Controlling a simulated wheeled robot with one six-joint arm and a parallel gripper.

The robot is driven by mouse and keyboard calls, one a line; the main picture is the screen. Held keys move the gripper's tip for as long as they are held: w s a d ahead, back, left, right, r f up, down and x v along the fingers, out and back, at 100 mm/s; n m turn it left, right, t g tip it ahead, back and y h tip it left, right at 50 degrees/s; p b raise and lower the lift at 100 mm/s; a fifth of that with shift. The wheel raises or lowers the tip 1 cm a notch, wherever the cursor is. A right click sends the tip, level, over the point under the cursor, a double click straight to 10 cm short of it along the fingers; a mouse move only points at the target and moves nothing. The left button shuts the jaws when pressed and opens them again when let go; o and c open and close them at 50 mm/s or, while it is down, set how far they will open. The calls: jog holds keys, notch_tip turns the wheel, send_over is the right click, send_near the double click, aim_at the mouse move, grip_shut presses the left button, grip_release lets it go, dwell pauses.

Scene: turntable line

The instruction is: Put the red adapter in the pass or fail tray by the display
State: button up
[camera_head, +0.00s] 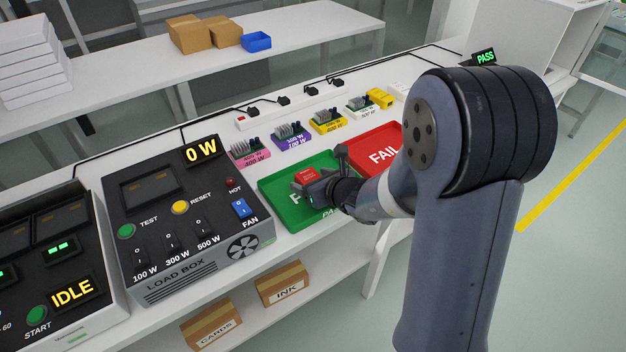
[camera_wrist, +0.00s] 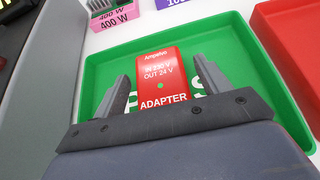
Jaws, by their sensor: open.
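The red adapter (camera_wrist: 165,75) lies in the green tray, its label "ADAPTER" readable in the wrist view; a small part of it shows in the head view (camera_head: 305,175). The green pass tray (camera_head: 277,196) sits right of the load box; its rim also shows in the wrist view (camera_wrist: 88,66). The red fail tray (camera_head: 366,141) is beside it on the right. The display (camera_head: 485,57) reads "PASS" at the far end. My gripper (camera_wrist: 166,85) is open over the green tray, with one finger on each side of the adapter and gaps visible.
The load box (camera_head: 185,215) reads 0 W and stands left of the green tray. Several coloured load modules (camera_head: 290,137) line up behind the trays. A power strip (camera_head: 290,104) and cables lie farther back. Boxes stand on the lower shelf.

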jog(key=shift+r+p, duration=0.7)
jog(key=shift+p, duration=0.2)
jog(key=p+v, duration=0.1)
jog(key=v, duration=1.1)
jog(key=shift+p, duration=0.3)
jog(key=shift+f, duration=0.1)
